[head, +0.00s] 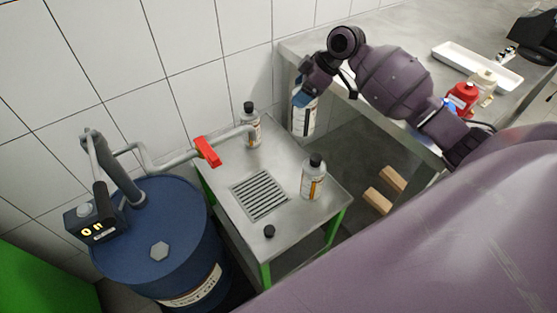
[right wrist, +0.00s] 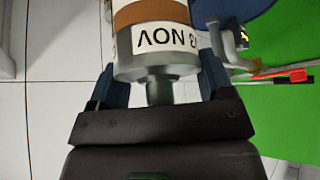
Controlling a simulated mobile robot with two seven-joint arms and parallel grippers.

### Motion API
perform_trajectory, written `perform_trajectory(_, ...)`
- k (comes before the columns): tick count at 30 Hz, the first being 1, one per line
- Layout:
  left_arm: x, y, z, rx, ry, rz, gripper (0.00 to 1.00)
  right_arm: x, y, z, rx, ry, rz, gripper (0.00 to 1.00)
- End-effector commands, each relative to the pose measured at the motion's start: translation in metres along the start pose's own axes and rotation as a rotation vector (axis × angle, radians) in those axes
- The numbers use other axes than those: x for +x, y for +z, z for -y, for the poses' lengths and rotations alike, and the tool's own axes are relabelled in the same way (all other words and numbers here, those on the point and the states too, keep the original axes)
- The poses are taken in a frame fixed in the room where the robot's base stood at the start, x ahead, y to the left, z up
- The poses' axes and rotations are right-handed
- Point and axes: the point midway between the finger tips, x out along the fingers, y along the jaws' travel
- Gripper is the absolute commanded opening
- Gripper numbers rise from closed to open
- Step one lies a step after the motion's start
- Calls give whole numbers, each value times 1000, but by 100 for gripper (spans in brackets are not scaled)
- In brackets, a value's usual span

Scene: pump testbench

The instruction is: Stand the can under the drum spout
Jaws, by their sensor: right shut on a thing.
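My right gripper (head: 303,92) is shut on a can (head: 303,123) with a white label, held near its top. In the right wrist view the same can (right wrist: 155,50) shows its metal shoulder, narrow neck and an orange and white label between my two fingers (right wrist: 160,80). The can hangs beside the back right edge of the steel stand (head: 225,165), right of the drum spout (head: 235,133). The spout runs from the blue drum (head: 155,225) over the stand, with a red lever (head: 207,151). My left gripper is not in view.
Two black-capped bottles stand on the stand, one by the spout end (head: 250,130), one at the right (head: 313,180). A loose black cap (head: 269,231) lies near the front. The slotted grate (head: 260,194) is clear. The workbench (head: 425,35) bears a white tray (head: 475,65).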

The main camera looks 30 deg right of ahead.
Motion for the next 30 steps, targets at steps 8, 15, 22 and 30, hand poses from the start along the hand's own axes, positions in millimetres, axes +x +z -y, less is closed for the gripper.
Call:
perform_trajectory(8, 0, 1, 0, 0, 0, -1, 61, 2, -8, 2, -136, -85, -2, 4)
perform_trajectory(15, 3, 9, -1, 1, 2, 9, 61, 36, 15, 3, -140, -93, 0, 4)
perform_trajectory(22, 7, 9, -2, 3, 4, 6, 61, 76, 41, 3, -139, -93, 1, 4)
perform_trajectory(30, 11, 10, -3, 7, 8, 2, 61, 119, 68, 2, -140, -91, 0, 4)
